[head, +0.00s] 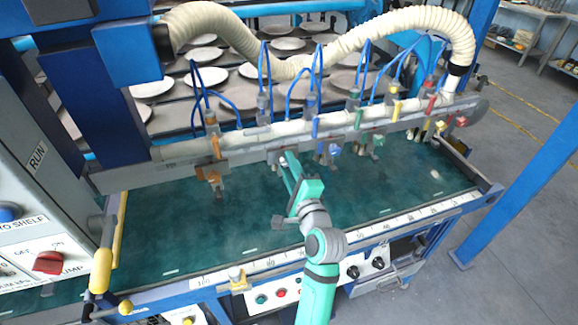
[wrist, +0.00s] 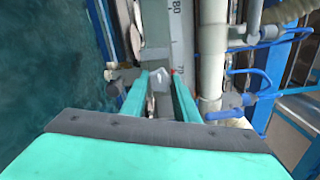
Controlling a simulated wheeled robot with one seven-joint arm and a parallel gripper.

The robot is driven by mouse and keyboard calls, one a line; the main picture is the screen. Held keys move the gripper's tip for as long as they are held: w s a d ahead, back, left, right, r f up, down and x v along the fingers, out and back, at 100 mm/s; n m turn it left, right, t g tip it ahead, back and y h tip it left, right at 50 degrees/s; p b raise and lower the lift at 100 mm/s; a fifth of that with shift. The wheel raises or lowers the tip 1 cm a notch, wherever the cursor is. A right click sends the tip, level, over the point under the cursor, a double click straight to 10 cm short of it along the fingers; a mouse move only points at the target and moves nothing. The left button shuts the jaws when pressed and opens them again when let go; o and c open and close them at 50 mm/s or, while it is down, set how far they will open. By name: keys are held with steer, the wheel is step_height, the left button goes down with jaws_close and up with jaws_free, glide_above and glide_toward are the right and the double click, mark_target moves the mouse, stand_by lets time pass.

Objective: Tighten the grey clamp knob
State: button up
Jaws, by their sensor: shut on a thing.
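My gripper (head: 290,160) reaches across the green bed to the grey clamp on the long rail, between the orange clamp and the blue clamp. In the wrist view my gripper (wrist: 158,76) has its two teal fingers on either side of a small grey part, the grey clamp knob (wrist: 157,84), and is shut on it. In the head view the fingers largely hide the knob. The knob's turn angle and tightness cannot be told.
The orange clamp (head: 211,172) is left of my gripper; the blue clamp (head: 328,150) and green clamp (head: 371,142) are to its right. Thin blue hoses and a thick cream hose (head: 400,22) arch above the rail. The green bed (head: 400,185) is mostly clear.

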steer(key=shift+f, duration=0.1)
steer(key=o, duration=1.1)
steer(key=shift+c, duration=0.2)
steer(key=shift+s, duration=0.1)
steer(key=v, duration=1)
steer(key=shift+s+d, duration=0.15)
steer(key=shift+s, duration=0.2)
